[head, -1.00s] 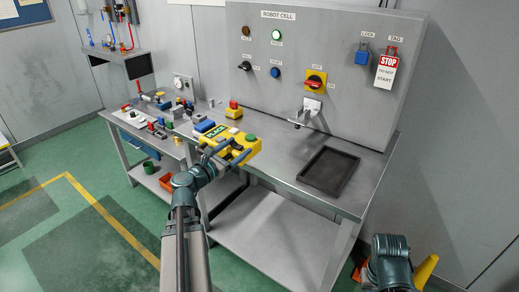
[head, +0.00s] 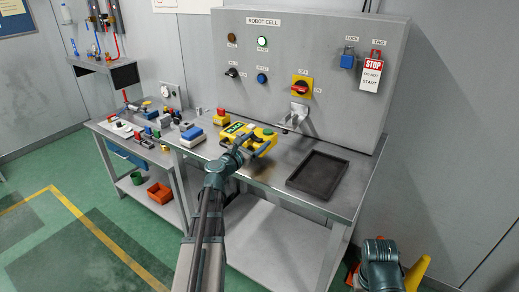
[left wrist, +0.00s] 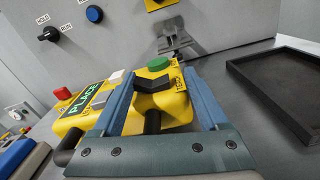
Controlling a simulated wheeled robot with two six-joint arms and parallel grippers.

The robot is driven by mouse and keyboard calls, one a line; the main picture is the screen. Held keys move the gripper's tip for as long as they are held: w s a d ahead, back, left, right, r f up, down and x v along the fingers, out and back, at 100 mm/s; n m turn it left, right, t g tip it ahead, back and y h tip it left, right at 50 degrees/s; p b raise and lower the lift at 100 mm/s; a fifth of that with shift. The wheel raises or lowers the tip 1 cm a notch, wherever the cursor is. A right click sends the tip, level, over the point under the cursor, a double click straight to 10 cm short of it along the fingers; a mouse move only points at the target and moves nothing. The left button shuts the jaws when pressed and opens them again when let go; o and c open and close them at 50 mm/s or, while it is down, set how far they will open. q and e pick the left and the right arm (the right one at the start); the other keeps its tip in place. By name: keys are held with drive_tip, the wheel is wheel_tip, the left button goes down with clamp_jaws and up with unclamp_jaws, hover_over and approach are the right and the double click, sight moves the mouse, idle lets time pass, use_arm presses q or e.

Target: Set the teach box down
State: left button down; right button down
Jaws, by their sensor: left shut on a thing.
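The teach box (head: 263,132) is yellow, with a green button, a dark lever and a screen reading PLACE. My left gripper (head: 250,147) is shut on it over the front middle of the workbench. In the left wrist view the two blue fingers of the gripper (left wrist: 166,108) straddle the dark lever end of the box (left wrist: 178,104). I cannot tell whether its underside touches the bench top. A grey bracket (head: 296,117) on the panel behind is empty. My right gripper is not in view; only part of that arm shows at lower right.
A black tray (head: 317,175) lies empty on the bench, right of the box. The side table (head: 172,157) carries several small parts. Bare bench lies between box and tray.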

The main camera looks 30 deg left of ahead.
use_arm(q)
drive_tip(key=shift+w, duration=0.1)
drive_tip(key=shift+w+d, duration=0.15)
drive_tip(key=shift+w, duration=0.2)
wheel_tip(320, 180, down, 4)
drive_tip(key=b, duration=0.3)
drive_tip(key=shift+w+d+r+b, duration=0.1)
drive_tip(key=shift+w+r+b, duration=0.1)
drive_tip(key=shift+b, duration=0.15)
drive_tip(key=shift+f, duration=0.15)
unclamp_jaws()
drive_tip(key=shift+r, duration=0.2)
drive_tip(key=s, duration=1.2)
drive_tip(key=shift+a, duration=0.45)
drive_tip(key=shift+s, duration=0.1)
